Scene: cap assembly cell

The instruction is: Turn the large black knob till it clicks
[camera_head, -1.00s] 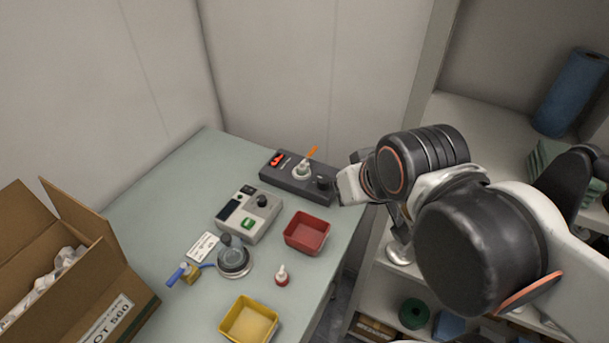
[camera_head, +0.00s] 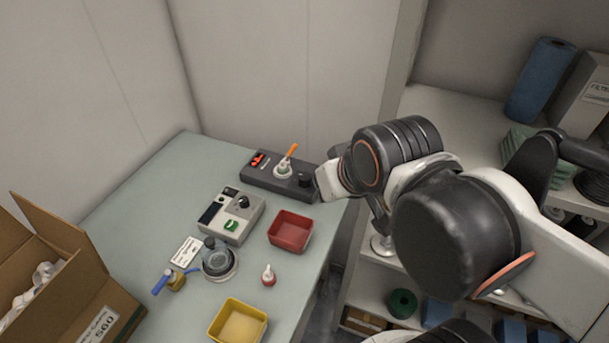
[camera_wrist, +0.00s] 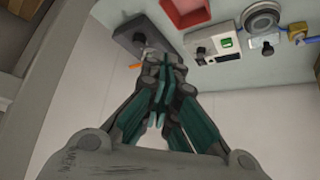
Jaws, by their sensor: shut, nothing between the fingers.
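A black knob (camera_head: 305,180) stands at the right end of a dark control box (camera_head: 262,179) at the back of the table; the knob also shows in the wrist view (camera_wrist: 139,38). Another black knob (camera_head: 241,202) sits on the grey box (camera_head: 219,225), and it shows in the wrist view (camera_wrist: 201,50). My gripper (camera_wrist: 162,65) has its teal-padded fingers together and empty. In the wrist view the fingertips overlap the dark box close to its knob; I cannot tell whether they touch.
An orange lever (camera_head: 291,151) rises from the dark box. A red tray (camera_head: 290,232), a yellow tray (camera_head: 238,322), a small red-and-white bottle (camera_head: 268,275) and a round clear-lidded device (camera_head: 218,262) stand nearer. A cardboard box (camera_head: 75,290) is at left, shelves (camera_head: 375,255) at right.

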